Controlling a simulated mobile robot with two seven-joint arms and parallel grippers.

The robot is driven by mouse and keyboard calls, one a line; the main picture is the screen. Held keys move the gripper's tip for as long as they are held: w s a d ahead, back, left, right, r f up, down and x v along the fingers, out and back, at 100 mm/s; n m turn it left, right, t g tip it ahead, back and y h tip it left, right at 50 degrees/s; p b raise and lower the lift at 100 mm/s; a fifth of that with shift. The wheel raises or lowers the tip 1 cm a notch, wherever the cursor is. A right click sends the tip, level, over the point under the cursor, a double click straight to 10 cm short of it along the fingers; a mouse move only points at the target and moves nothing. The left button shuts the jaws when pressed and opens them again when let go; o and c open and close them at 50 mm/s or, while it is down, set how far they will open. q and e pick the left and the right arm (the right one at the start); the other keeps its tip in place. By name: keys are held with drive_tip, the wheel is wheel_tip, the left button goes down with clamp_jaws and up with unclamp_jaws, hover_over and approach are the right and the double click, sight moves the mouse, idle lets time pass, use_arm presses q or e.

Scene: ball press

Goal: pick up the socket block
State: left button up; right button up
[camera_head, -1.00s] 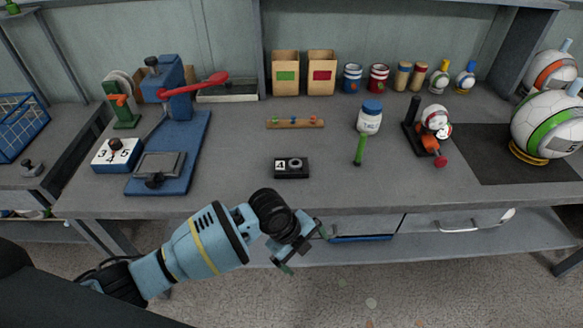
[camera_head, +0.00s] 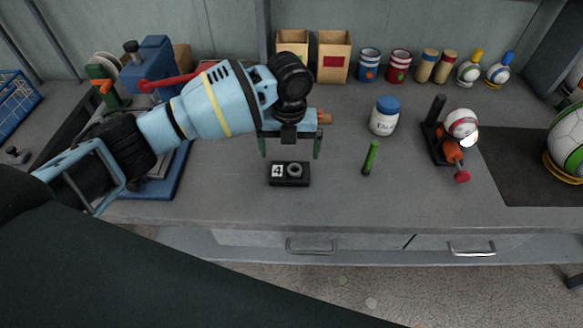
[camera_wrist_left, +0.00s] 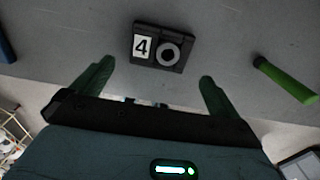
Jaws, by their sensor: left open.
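The socket block (camera_head: 290,182) is a small black block with a white "4" label and a grey ring-shaped socket. It lies on the bench top in the head view. It also shows in the left wrist view (camera_wrist_left: 152,61), just beyond and between the fingertips. My left gripper (camera_head: 290,156) is open and empty, pointing down above the bench. Its two green fingers appear on either side of the block's width, apart from it. In the left wrist view the gripper (camera_wrist_left: 157,72) also shows spread fingers. My right gripper is not in view.
A blue press (camera_head: 150,62) is partly hidden by my left arm. A holder with a ball (camera_head: 461,124) stands further right. The bench front is clear.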

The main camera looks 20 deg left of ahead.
sight(290, 167)
use_arm(q)
drive_tip(key=shift+f, duration=1.35)
wheel_tip(290, 167, down, 5)
drive_tip(key=shift+w, duration=0.1)
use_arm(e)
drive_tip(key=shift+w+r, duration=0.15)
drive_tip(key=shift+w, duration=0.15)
use_arm(q)
drive_tip(key=c, duration=0.7)
drive_tip(key=shift+c, duration=0.2)
